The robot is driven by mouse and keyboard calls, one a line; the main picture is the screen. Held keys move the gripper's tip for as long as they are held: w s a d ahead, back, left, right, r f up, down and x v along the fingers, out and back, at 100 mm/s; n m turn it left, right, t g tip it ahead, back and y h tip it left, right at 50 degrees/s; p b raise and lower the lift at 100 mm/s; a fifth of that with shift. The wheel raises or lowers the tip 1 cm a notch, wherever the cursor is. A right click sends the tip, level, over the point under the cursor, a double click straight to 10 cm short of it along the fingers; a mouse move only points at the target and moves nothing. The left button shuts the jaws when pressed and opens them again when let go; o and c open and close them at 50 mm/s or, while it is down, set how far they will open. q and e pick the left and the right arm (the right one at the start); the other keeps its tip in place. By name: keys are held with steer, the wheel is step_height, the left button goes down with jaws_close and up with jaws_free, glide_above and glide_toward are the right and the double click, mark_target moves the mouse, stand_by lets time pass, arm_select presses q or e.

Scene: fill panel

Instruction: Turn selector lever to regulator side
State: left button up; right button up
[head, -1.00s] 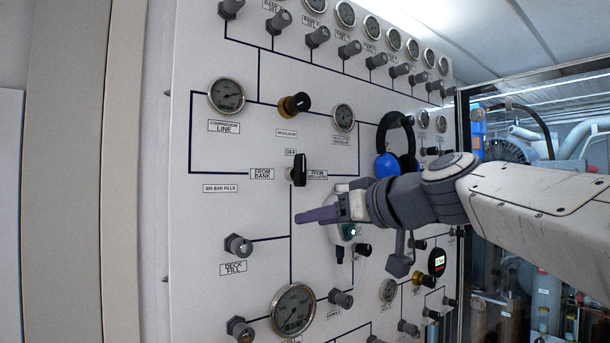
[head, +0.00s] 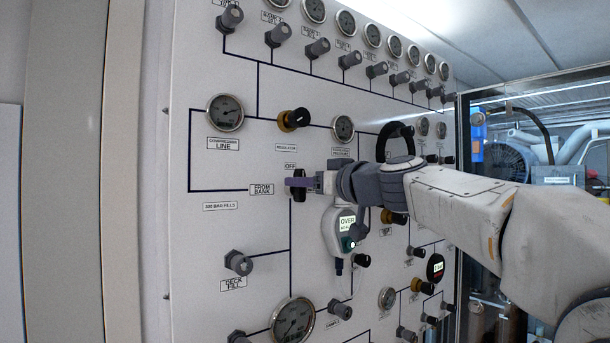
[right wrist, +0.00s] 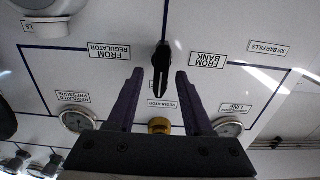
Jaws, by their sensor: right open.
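The black selector lever (head: 299,195) sits on the white panel just under the OFF label (head: 290,166), right of the FROM BANK label (head: 262,189). It stands upright, along the line toward OFF. My right gripper (head: 291,182) is at the lever, its purple fingers partly covering it. In the right wrist view the lever (right wrist: 161,72) lies between the two open fingers (right wrist: 159,76), with a gap visible on each side. The FROM REGULATOR label (right wrist: 109,50) shows there, upside down; my gripper hides it in the head view. My left gripper is not in view.
A brass and black regulator knob (head: 293,120) and the compressor line gauge (head: 225,113) are above. A green-white handheld meter (head: 347,222) hangs below my right wrist. Dark headphones (head: 397,136) hang behind my arm. Several grey knobs and gauges protrude around.

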steer(key=shift+w, duration=0.1)
jaws_close()
steer(key=shift+m, duration=0.3)
steer(key=m+b, duration=0.1)
steer(key=m, duration=0.4)
steer(key=f+m+b, duration=0.1)
steer(key=m, duration=0.5)
steer(key=w+d+m+b, duration=0.1)
steer(key=m, duration=0.5)
steer(key=shift+d+f, duration=0.1)
steer(key=shift+f, duration=0.2)
steer(key=shift+m, duration=0.3)
jaws_free()
